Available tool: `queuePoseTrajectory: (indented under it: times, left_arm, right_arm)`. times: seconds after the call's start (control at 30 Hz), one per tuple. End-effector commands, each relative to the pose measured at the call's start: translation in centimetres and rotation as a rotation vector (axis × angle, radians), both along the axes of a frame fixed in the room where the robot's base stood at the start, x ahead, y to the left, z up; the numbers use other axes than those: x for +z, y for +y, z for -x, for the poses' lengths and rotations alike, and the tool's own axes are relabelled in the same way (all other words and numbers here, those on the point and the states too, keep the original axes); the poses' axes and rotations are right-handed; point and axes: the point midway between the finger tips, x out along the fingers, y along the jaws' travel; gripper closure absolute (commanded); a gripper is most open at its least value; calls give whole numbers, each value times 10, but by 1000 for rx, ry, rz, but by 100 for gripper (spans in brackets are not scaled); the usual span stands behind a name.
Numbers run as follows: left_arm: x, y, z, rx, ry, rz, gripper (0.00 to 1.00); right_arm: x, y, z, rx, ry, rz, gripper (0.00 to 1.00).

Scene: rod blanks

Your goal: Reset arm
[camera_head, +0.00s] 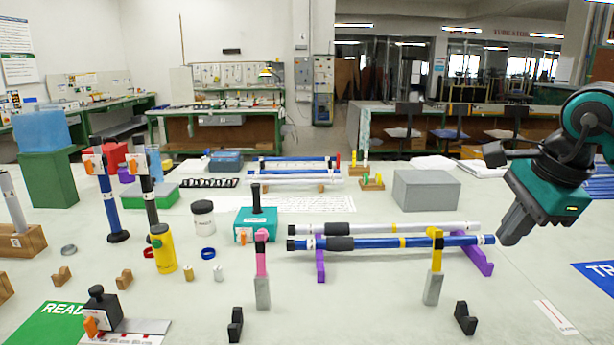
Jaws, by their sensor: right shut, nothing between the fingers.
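My right gripper (509,237) is at the right of the view, on an arm that comes in from the right edge. Its fingers are shut and empty, pointing down and to the left. The fingertips show close to the right end of a blue rod (375,243); I cannot tell if they touch. The blue rod lies across supports, with a white rod (415,229) lying behind it. Both have black sleeves toward their left part. My left gripper is not in view.
Purple rests (320,262) and pink (262,262) and yellow (436,262) posts stand around the rods. Black V-blocks (236,324) stand in front. A grey box (426,190) sits behind at right. Upright rods, a yellow bottle (163,250) and a green block crowd the left. Bare table lies front centre.

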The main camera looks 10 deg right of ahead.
Motion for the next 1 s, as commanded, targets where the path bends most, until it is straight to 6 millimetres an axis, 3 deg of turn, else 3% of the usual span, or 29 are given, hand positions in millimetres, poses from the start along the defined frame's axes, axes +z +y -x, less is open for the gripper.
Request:
queuePoseTrajectory:
  times: [0.03,0.23,0.4,0.5,0.6,0.73,0.83,0.9,0.93,1.0]
  left_arm:
    - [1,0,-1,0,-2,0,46]
    - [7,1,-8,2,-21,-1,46]
    - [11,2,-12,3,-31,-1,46]
    - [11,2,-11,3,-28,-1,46]
    - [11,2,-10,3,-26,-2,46]
    - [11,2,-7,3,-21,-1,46]
    - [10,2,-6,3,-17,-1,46]
    - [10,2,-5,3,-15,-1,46]
    - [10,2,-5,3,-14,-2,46]
    - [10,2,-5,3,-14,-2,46]
  right_arm:
    - [-19,26,-3,37,25,-88,100]
    - [-64,129,2,95,129,-530,100]
    - [-77,219,23,-3,325,-1068,100]
    - [-72,252,29,-154,480,-1401,100]
    - [-69,265,26,-373,651,-1717,100]
    - [-84,256,12,-760,888,-2083,100]
    - [-119,237,3,-1138,1067,-2314,100]
    - [-156,220,2,-1444,1181,-2439,100]
    - [-175,213,5,1536,-1190,2402,100]
    - [-223,197,18,1576,-1072,2065,100]
